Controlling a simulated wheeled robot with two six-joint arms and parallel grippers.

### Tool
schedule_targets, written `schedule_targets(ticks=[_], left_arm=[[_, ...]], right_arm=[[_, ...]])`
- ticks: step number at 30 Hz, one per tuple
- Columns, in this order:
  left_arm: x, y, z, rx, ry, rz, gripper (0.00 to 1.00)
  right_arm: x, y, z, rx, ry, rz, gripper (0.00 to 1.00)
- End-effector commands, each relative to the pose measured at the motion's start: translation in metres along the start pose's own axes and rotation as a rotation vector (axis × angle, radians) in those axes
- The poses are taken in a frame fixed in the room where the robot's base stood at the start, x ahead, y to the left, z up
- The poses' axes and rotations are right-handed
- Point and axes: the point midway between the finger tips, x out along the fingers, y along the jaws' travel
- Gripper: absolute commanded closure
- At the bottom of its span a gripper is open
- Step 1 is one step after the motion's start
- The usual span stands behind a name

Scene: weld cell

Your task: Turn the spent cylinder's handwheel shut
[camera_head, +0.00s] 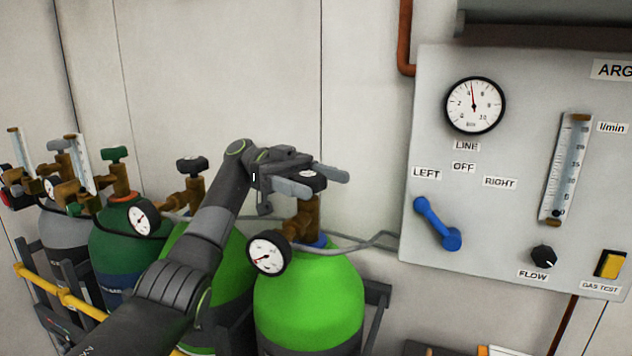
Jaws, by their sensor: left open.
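The nearest bright green cylinder (308,300) stands at the centre, with a brass valve (303,220) on top. Its gauge (267,255) has its needle low on the left side. The dark handwheel (313,180) on this valve is partly hidden by my left gripper (318,182). That gripper is open, its two fingers spread at handwheel height around the wheel; whether they touch it I cannot tell. A second bright green cylinder (230,265), partly behind my left arm, has a dark handwheel (192,165) standing clear. My right gripper is out of view.
A dark green cylinder (125,245) and a grey one (65,240) stand left behind a yellow rail (62,297). A grey hose (365,243) runs to the panel (425,120). Its blue lever (436,224) points up-left towards LEFT. Wall space above the gripper is clear.

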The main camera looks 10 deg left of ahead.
Motion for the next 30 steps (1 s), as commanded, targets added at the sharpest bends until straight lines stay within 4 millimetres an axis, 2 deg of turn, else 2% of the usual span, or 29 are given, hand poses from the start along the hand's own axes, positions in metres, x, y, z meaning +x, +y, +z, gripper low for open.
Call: schedule_targets(ticks=[5, 12, 18, 23, 30], left_arm=[[0.0, 0.0, -0.011, 0.003, -0.001, 0.0, 0.24], [0.0, 0.001, -0.054, 0.004, -0.001, 0.0, 0.24], [0.0, 0.001, -0.085, 0.001, 0.0, 0.0, 0.24], [0.0, 0.001, -0.097, 0.0, 0.0, 0.001, 0.24], [0.0, 0.001, -0.1, -0.001, 0.0, 0.0, 0.24]], right_arm=[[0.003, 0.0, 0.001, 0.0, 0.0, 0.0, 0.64], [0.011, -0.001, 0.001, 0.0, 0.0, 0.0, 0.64], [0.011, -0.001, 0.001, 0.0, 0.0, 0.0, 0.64], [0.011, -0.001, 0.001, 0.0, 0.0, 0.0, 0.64], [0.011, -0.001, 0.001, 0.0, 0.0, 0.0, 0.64]])
